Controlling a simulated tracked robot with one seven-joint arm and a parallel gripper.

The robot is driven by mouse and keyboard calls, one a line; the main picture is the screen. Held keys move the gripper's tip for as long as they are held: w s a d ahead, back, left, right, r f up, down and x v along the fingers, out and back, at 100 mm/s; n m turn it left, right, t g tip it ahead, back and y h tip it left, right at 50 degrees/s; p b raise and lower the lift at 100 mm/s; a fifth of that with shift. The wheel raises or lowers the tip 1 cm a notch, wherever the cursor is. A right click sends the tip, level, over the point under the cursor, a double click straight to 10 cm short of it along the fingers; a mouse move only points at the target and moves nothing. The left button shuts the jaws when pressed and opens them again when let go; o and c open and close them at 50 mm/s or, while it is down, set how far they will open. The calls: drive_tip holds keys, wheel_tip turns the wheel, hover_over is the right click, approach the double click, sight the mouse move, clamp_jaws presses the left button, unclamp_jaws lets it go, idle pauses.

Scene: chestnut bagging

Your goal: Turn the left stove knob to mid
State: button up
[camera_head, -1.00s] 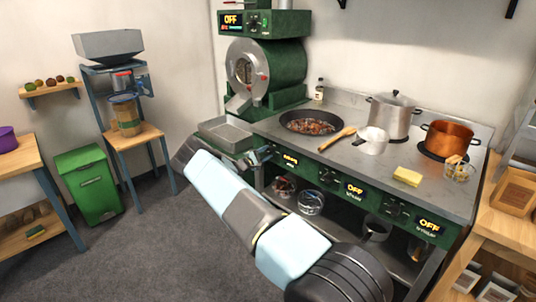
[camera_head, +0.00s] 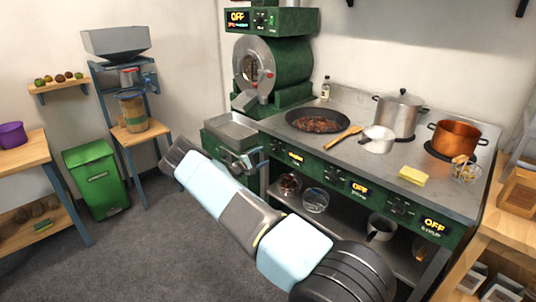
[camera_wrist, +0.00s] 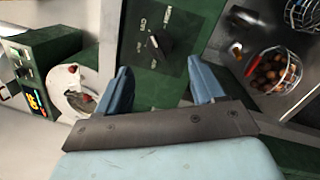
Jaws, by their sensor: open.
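The stove's green front panel (camera_head: 330,178) carries several dark knobs and lit displays. In the wrist view one dark knob (camera_wrist: 157,43) with a pale pointer mark sits on the green panel, with small white lettering around it. My gripper (camera_wrist: 158,68) is open, its two blue fingers apart and empty. The knob lies beyond the fingertips, roughly midway between them, and appears not touched. The left knob is not clear there.
A metal tray (camera_head: 231,128) lies behind my gripper. Wire baskets (camera_head: 315,200) sit on the shelf below.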

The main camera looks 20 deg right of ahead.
drive_tip(key=v, duration=0.6)
drive_tip(key=shift+a, duration=0.45)
drive_tip(key=shift+s, duration=0.1)
